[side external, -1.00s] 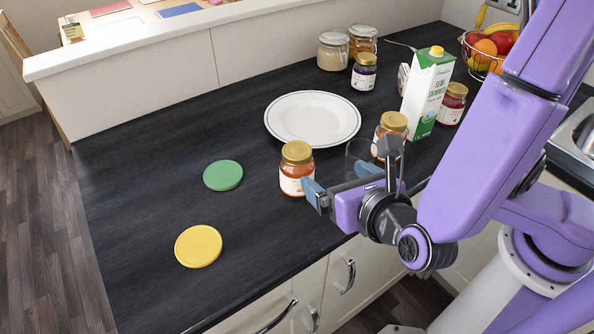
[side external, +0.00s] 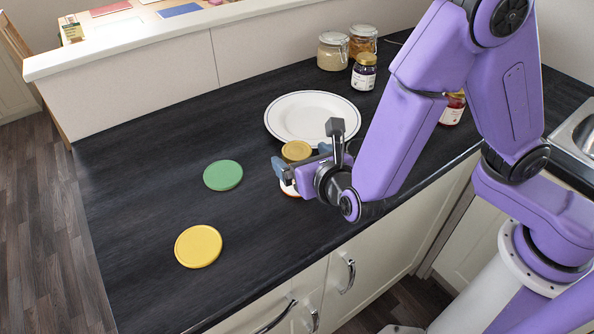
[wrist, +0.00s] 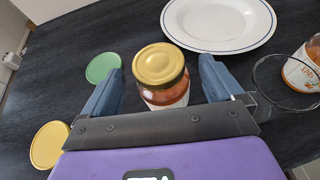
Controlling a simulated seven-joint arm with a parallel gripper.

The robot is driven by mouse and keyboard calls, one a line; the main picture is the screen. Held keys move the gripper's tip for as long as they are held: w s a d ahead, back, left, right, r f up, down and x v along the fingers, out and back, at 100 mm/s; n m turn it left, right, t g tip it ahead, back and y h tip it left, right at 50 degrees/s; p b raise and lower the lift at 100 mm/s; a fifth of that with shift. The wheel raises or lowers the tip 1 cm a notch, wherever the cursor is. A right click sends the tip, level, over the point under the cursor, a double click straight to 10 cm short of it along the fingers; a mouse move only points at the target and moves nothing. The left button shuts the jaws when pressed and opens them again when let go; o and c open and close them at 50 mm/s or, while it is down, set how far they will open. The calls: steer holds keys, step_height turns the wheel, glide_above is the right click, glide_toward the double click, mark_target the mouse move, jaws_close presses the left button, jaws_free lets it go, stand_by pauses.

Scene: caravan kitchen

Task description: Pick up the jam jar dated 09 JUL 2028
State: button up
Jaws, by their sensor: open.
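A jam jar with a gold lid and orange contents (side external: 297,152) stands upright on the dark worktop. In the wrist view the jar (wrist: 160,68) shows between the two blue fingers of my gripper (wrist: 162,82), with gaps on both sides. My gripper (side external: 302,163) is open and partly covers this jar in the side view. A second orange jar (wrist: 302,68) is at the right edge of the wrist view; my arm hides it in the side view. A dark purple jar (side external: 364,72) and a red jar (side external: 453,108) stand farther back. No date is readable.
A white plate (side external: 312,118) lies just behind the near jar. A clear glass (wrist: 285,84) stands right of my gripper. Green (side external: 223,175) and yellow (side external: 198,246) discs lie to the left. Storage jars (side external: 332,52) stand at the back. The left worktop is largely free.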

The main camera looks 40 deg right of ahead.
mark_target(293, 149)
steer(key=x, duration=0.5)
steer(key=shift+w+r, duration=0.15)
steer(key=shift+r, duration=0.1)
steer(key=c, duration=1.4)
